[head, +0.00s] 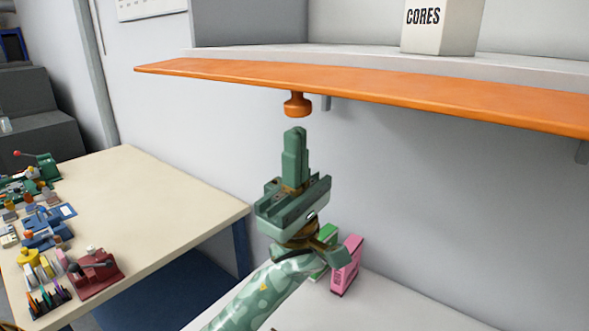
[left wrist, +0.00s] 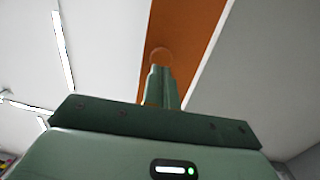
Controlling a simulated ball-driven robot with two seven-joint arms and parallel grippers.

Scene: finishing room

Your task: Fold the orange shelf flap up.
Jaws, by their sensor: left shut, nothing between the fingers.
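The orange shelf flap (head: 400,92) runs along the front of a light grey shelf, roughly level in the head view. An orange knob (head: 297,105) hangs from its underside. My left gripper (head: 295,132) points up just below the knob, with its fingers together and nothing between them. A small gap shows between fingertips and knob in the head view. In the left wrist view the flap (left wrist: 188,40) passes overhead, and the knob (left wrist: 160,56) shows just past the fingertips (left wrist: 161,70). My right gripper is not in view.
A white box marked CORES (head: 440,28) stands on the shelf (head: 350,55). Below are a pink box (head: 346,265) and a green box on a white surface. A cream table (head: 150,190) at the left holds several small tools. The wall under the flap is clear.

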